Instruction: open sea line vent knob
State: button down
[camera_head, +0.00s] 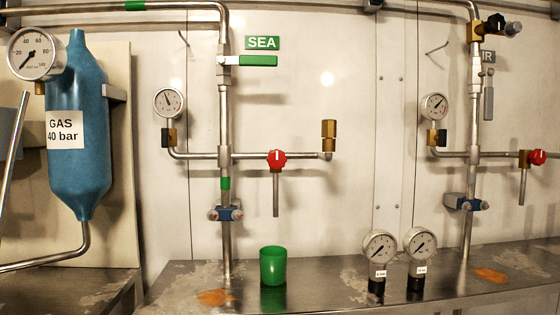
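The sea line is the vertical steel pipe (225,110) beside the green SEA label (262,43). A red round knob (277,160) sits on its horizontal branch, right of the vertical pipe, with a small white mark near its top. A short outlet tube (276,195) hangs straight down below this knob; I take this to be the vent knob. A green cup (272,266) stands on the bench under the tube, apart from it. My gripper is not in view, and nothing touches the knob.
A green-handled valve (258,61), a gauge (168,102) and a brass fitting (328,135) are on the sea line. A similar line with another red knob (532,158) is at right. Two loose gauges (380,245) (420,243) stand on the bench. A blue gas cylinder (78,170) is at left.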

aim_at(276, 159)
jog(key=z, duration=0.95)
jog(key=k, duration=0.7)
jog(key=u, duration=1.15)
jog(key=i, duration=0.5)
jog(key=z, duration=0.05)
